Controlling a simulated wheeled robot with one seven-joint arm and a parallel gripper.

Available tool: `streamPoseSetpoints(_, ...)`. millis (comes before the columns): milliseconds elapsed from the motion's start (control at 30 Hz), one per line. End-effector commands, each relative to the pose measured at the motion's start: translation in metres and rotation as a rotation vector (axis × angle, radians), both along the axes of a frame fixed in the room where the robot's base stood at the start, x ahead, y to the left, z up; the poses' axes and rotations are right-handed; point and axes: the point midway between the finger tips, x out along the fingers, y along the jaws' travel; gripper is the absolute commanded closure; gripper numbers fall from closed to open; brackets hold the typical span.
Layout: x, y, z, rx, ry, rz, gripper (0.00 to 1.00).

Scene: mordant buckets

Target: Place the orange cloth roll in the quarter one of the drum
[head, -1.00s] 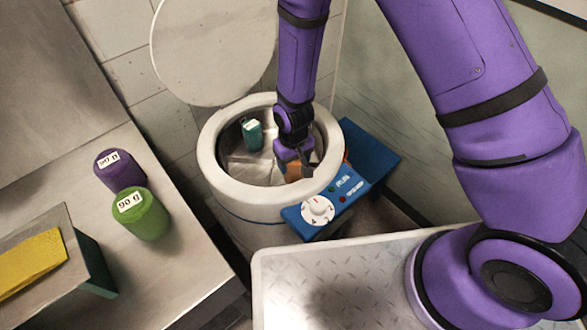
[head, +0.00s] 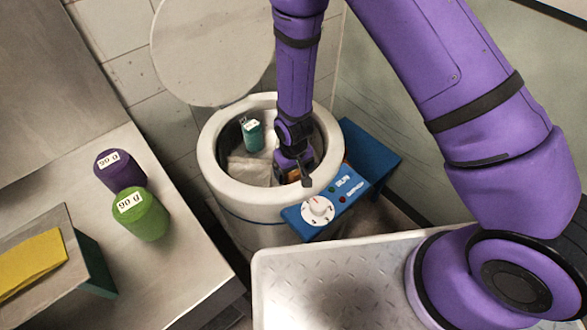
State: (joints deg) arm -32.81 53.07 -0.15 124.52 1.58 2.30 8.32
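The drum (head: 207,160) is a round white tub with its lid up and a metal inside. A small orange patch, which looks like the orange cloth roll (head: 293,175), shows low inside the drum on the right, mostly hidden by my gripper. My gripper (head: 299,177) reaches down into the drum's right part, right at the orange patch. One dark finger shows by the front inner rim. The other finger is hidden, so I cannot tell if the gripper is open or shut on the roll. I cannot read which quarter the roll is in.
A teal roll (head: 252,134) with a white tag stands inside the drum at the back left. A blue control panel (head: 336,196) with a white dial is at the drum's front right. Purple (head: 120,172) and green (head: 141,216) labelled rolls and a yellow cloth (head: 30,262) are at left.

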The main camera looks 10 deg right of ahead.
Motion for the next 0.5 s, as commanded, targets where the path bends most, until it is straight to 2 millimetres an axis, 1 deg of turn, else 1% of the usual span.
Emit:
streamPoseSetpoints(167,0.000,0.000,0.003,0.000,-0.001,0.000,0.10)
streamPoseSetpoints(267,0.000,0.000,0.011,0.001,-0.002,0.000,0.10)
streamPoseSetpoints(367,0.000,0.000,0.024,0.001,-0.002,0.000,0.10)
streamPoseSetpoints(500,0.001,0.001,0.049,0.002,-0.003,0.000,0.10)
